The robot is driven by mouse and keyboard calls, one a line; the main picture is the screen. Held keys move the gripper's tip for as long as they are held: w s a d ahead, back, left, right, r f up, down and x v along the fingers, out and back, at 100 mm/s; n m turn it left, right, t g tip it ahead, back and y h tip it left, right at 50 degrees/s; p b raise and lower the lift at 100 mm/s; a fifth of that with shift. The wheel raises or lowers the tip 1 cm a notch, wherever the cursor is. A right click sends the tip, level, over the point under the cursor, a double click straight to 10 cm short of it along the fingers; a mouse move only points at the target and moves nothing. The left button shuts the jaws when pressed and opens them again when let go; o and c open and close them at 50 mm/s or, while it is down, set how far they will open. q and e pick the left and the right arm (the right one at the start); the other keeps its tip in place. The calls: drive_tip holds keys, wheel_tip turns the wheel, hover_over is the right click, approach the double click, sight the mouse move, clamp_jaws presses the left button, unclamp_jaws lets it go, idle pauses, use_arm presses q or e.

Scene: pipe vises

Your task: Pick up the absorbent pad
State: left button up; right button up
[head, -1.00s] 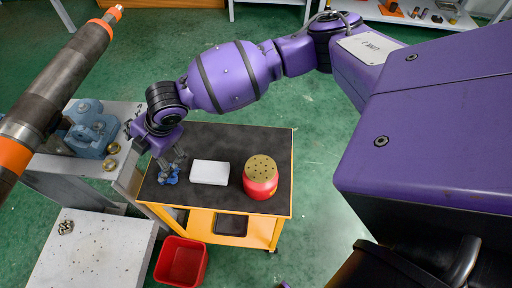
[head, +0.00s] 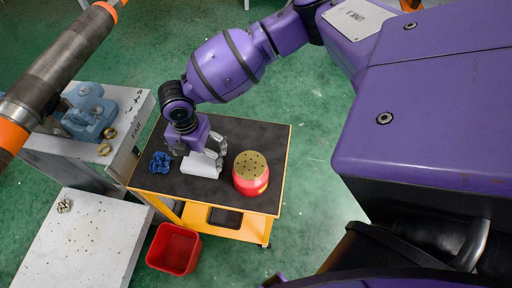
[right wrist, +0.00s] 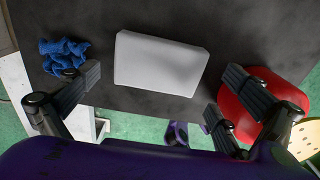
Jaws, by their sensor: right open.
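The absorbent pad is a white rectangular block (head: 201,166) lying on the black top of the orange cart (head: 262,140). My right gripper (head: 205,160) is open over the pad and hides part of it in the head view. In the right wrist view the whole pad (right wrist: 161,62) shows between and beyond the spread fingers (right wrist: 160,95). The fingers do not appear to touch it. My left gripper is not in view.
A crumpled blue cloth (head: 160,162) lies left of the pad. A red container with a perforated tan lid (head: 251,174) stands close on its right. A red bin (head: 174,249) sits on the floor. A blue vise (head: 88,112) stands on the grey bench under a long pipe (head: 60,68).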

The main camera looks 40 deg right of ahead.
sight(201, 162)
wheel_tip(201, 162, down, 4)
drive_tip(key=shift+s+a+r, duration=0.1)
drive_tip(key=shift+r, duration=0.05)
drive_tip(key=shift+r, duration=0.1)
drive_tip(key=c, duration=0.9)
drive_tip(key=shift+c, duration=0.2)
